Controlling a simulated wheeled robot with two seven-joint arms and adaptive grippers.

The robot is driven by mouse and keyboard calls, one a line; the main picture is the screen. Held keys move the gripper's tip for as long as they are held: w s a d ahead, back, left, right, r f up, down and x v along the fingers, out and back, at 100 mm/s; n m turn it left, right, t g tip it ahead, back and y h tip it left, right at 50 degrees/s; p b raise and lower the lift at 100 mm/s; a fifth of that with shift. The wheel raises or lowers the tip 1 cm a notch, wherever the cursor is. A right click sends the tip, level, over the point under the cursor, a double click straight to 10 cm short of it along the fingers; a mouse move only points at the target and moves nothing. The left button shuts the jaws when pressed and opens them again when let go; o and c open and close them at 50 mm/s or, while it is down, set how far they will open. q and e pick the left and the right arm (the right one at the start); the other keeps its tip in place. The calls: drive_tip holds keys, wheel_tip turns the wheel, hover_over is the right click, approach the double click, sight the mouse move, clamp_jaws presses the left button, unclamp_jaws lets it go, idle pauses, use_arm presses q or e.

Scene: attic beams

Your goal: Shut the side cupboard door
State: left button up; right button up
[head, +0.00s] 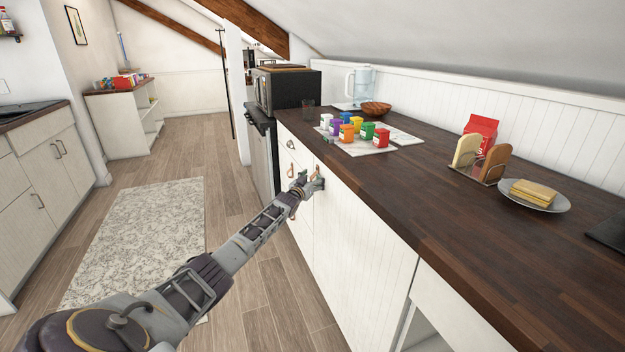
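The side cupboard door (362,252) is a white grooved panel under the dark wood counter, right of my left gripper. It looks about flush with the cupboard front; I cannot tell whether a small gap remains. My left gripper (318,184) is at the upper far corner of this door, by a copper-coloured handle (317,170). It looks in contact or very close, and it covers part of the door edge. Its fingers are too small and overlapped to show whether they are open or shut. My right gripper is not in view.
The wood counter (450,220) overhangs the door and bears colourful tubs (355,124), a bread holder (478,172) and a plate (534,200). An open compartment (428,332) is at the near right. The floor (268,290) beside the cupboards is clear; a rug (140,235) lies left.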

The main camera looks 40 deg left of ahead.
use_arm(q)
drive_tip(key=shift+a+r, duration=0.1)
drive_tip(key=shift+r, duration=0.35)
drive_tip(key=shift+c, duration=0.6)
drive_tip(key=shift+s+f, duration=0.2)
drive_tip(key=shift+s, duration=0.05)
drive_tip(key=shift+s, duration=0.2)
drive_tip(key=shift+s+f, duration=0.15)
drive_tip(key=shift+s, duration=0.75)
drive_tip(key=shift+s+d+f, duration=0.1)
drive_tip(key=shift+s+d, duration=0.2)
drive_tip(key=shift+s, duration=0.15)
drive_tip(key=s+d, duration=0.2)
drive_tip(key=s, duration=0.6)
drive_tip(key=shift+s, duration=0.15)
drive_tip(key=shift+s+d+f, duration=0.1)
